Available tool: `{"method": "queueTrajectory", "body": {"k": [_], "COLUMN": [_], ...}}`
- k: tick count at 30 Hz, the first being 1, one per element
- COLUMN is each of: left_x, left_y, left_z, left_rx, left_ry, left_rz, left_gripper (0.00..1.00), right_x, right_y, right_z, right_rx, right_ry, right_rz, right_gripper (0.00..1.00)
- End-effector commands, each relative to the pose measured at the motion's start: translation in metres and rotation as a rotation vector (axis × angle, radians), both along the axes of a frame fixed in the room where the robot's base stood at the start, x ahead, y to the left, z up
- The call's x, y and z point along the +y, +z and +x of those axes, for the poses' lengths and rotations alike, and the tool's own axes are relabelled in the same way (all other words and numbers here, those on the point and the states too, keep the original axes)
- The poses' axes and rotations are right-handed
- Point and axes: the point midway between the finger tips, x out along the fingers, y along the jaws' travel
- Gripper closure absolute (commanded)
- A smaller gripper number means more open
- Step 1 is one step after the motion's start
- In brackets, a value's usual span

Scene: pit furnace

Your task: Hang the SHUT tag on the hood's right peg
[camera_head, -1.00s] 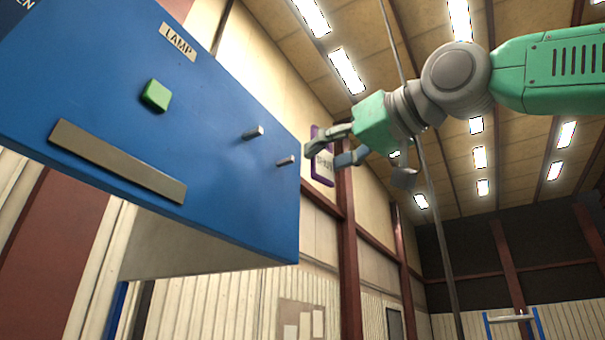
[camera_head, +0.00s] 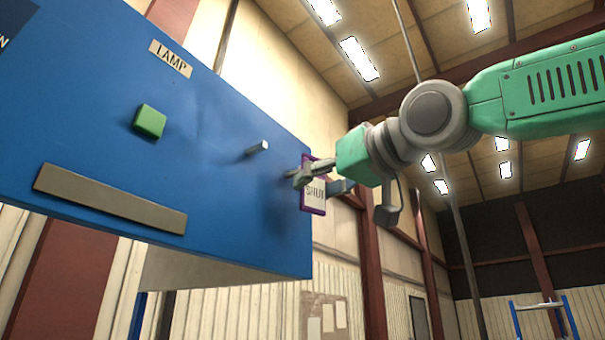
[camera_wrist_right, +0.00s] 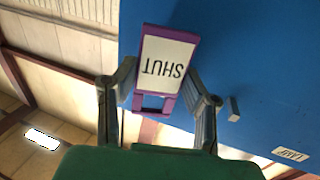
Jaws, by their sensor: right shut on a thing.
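The SHUT tag (camera_head: 315,196) has a purple frame and a white face. My right gripper (camera_head: 318,182) is shut on it, in front of the right edge of the blue hood (camera_head: 215,170). In the right wrist view the SHUT tag (camera_wrist_right: 167,62) sits between the fingers (camera_wrist_right: 160,85), its lettering upside down, with a purple loop on the gripper side. The right peg (camera_head: 288,174) is mostly hidden by the fingertip in the head view. I cannot tell whether the tag touches it. The left peg (camera_head: 257,148) is bare. My left gripper is out of view.
The bare peg (camera_wrist_right: 233,108) stands close beside one finger in the wrist view. Open space lies right of the hood.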

Motion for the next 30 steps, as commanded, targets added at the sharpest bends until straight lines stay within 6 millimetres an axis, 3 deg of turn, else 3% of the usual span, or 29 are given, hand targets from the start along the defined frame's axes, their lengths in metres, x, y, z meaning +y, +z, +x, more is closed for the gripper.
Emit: {"method": "queueTrajectory", "body": {"k": [10, 12, 30], "left_x": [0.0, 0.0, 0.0], "left_y": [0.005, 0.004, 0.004], "left_z": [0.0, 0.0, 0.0], "left_rx": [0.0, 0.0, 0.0], "left_ry": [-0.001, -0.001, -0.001], "left_rz": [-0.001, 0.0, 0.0], "left_gripper": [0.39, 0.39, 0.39], "right_x": [0.047, 0.053, 0.047], "right_y": [-0.002, -0.005, -0.015], "right_z": [0.01, 0.012, 0.021], "right_rx": [-0.003, -0.002, 0.004], "right_ry": [0.003, 0.003, 0.001], "right_rz": [-0.021, -0.023, -0.017], "right_gripper": [0.89, 0.99, 1.0]}}
